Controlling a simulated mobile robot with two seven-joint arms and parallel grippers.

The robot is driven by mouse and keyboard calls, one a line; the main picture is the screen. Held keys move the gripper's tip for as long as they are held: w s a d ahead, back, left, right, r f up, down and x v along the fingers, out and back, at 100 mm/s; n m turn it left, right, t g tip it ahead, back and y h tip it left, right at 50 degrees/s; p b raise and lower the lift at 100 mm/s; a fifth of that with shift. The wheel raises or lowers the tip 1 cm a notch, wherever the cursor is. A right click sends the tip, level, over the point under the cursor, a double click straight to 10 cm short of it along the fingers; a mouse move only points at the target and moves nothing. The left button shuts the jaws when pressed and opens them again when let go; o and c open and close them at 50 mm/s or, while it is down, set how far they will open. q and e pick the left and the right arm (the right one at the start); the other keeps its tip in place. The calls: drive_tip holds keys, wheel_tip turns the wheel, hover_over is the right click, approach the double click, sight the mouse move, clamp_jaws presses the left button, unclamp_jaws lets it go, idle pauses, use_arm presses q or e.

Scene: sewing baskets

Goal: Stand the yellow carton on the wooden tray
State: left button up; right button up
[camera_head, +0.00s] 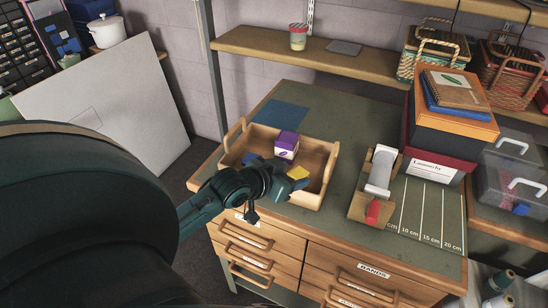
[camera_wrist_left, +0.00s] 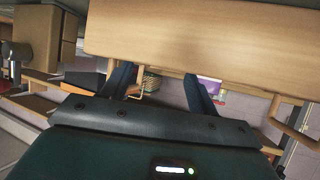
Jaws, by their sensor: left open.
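The wooden tray (camera_head: 325,178) sits on the green-topped workbench, with upright loop handles. A small yellow carton (camera_head: 299,172) shows right at my left gripper's fingertips, over the tray's right part. The gripper partly hides its lower side, so I cannot tell what it rests on. My left gripper (camera_head: 292,182) is open at the tray's near side. In the left wrist view its two fingers stand apart (camera_wrist_left: 160,88), close to a broad wooden surface. I see no yellow carton there. My right gripper is not in view.
A purple-and-white carton (camera_head: 286,146) stands inside the tray, near a blue item (camera_head: 251,159). A wooden holder (camera_head: 374,190) with a white-and-red object stands to the right. Stacked boxes (camera_head: 448,127) are further right. Bare bench top lies between tray and holder.

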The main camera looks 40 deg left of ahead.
use_arm(q)
drive_tip(key=v, duration=0.8)
drive_tip(key=shift+s, duration=0.15)
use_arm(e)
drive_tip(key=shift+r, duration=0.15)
